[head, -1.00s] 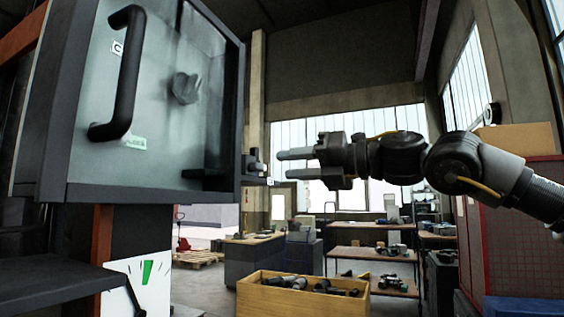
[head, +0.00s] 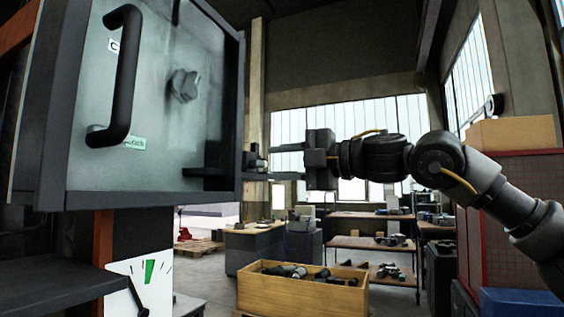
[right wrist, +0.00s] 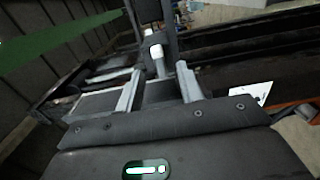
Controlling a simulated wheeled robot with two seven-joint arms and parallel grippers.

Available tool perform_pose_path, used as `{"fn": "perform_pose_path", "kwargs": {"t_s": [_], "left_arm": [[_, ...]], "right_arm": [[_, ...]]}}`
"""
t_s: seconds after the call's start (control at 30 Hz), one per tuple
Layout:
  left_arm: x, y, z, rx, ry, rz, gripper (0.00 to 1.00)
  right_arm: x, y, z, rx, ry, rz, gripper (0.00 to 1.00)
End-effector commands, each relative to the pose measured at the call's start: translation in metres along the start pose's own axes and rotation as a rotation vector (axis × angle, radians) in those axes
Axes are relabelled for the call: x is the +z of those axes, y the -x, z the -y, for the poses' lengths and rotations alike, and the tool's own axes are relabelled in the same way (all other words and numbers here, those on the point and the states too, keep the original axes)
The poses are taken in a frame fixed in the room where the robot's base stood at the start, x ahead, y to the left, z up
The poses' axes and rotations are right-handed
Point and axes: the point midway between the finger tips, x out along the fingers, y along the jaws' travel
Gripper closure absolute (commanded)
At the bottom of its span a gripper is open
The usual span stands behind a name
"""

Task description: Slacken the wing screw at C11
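A small dark fitting (head: 254,163) sticks out from the right edge of the grey cabinet (head: 150,110). It may be the wing screw, but its label cannot be read. In the right wrist view, a small part with a pale end (right wrist: 155,52) shows just beyond and between the fingertips. My right gripper (head: 272,162) points left at the fitting, one finger above and one below its height. Its fingers are apart and nothing is visibly clamped; whether they touch the fitting cannot be told. It also shows in the right wrist view (right wrist: 158,75). My left gripper is out of view.
The cabinet front has a black bar handle (head: 124,75) and a star-shaped knob (head: 184,86). A wooden crate of parts (head: 302,296) and benches stand further back.

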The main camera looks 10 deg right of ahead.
Motion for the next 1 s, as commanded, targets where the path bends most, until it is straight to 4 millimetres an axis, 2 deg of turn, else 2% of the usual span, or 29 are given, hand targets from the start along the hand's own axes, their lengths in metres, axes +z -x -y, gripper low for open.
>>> {"fn": "perform_pose_path", "kwargs": {"t_s": [0.57,1.0], "left_arm": [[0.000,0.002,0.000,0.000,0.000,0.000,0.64],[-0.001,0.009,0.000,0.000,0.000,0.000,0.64]], "right_arm": [[0.000,0.000,0.000,0.000,0.002,0.000,0.63],[0.000,-0.015,-0.001,-0.001,0.001,-0.001,0.63]]}}
